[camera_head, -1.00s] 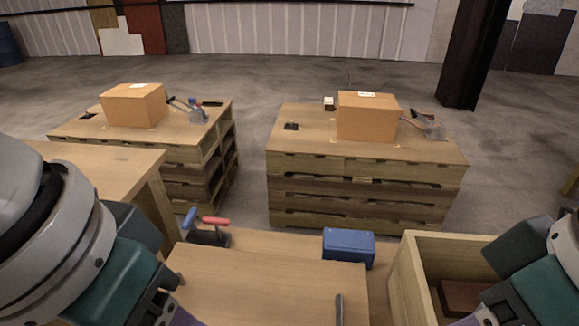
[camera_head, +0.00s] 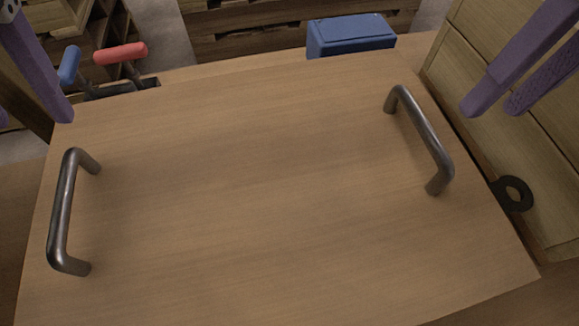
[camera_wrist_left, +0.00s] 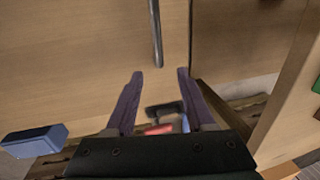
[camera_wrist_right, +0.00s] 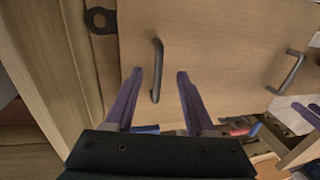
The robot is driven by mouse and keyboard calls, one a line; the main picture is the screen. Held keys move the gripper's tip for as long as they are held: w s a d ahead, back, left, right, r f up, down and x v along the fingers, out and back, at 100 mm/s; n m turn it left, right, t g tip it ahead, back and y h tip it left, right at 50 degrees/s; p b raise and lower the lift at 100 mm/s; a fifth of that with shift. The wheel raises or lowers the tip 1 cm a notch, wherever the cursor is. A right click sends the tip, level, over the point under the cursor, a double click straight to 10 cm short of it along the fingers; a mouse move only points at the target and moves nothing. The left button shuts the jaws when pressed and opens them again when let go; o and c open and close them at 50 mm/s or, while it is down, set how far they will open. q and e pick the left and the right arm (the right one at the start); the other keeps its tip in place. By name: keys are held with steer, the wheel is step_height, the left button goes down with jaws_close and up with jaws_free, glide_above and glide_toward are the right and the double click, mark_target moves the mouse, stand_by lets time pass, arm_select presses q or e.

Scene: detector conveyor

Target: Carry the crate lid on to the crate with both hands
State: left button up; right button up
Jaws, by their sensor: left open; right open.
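The crate lid (camera_head: 260,190) is a flat wooden board with a dark metal bar handle at each end, the left handle (camera_head: 66,215) and the right handle (camera_head: 425,140). The crate (camera_head: 470,60) stands at the right, its wooden wall close beside the lid. My left gripper (camera_wrist_left: 158,74) is open and empty; its left wrist view shows a handle (camera_wrist_left: 156,30) ahead of the fingers. My right gripper (camera_head: 492,108) is open, above and right of the right handle. In the right wrist view that handle (camera_wrist_right: 156,70) lines up between the fingers, apparently beyond them.
A blue box (camera_head: 350,36) stands behind the lid's far edge. A red-handled and blue-handled tool (camera_head: 122,54) sits at the far left. A black ring (camera_head: 513,194) lies between lid and crate. Wooden pallets (camera_head: 270,28) stand farther back.

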mark_target(67, 160)
arm_select(q)
steer(key=shift+s+d, duration=0.1)
steer(key=shift+d, duration=0.1)
arm_select(e)
steer(key=shift+s+d, duration=0.1)
steer(key=shift+d, duration=0.05)
arm_select(q)
steer(key=f, duration=0.3)
steer(key=a+f, duration=0.1)
steer(key=f, duration=0.2)
steer(key=a+f, duration=0.1)
steer(key=f, duration=0.2)
steer(key=shift+s+f, duration=0.2)
steer(key=shift+f, duration=0.15)
arm_select(e)
steer(key=f, duration=0.3)
steer(key=a+f, duration=0.1)
steer(key=f, duration=0.2)
steer(key=a+f, duration=0.1)
steer(key=f, duration=0.2)
steer(key=shift+s+f, duration=0.15)
steer(key=shift+f, duration=0.2)
arm_select(q)
jaws_close()
arm_select(e)
jaws_close()
arm_select(q)
steer(key=shift+r, duration=0.15)
arm_select(e)
steer(key=shift+r, duration=0.1)
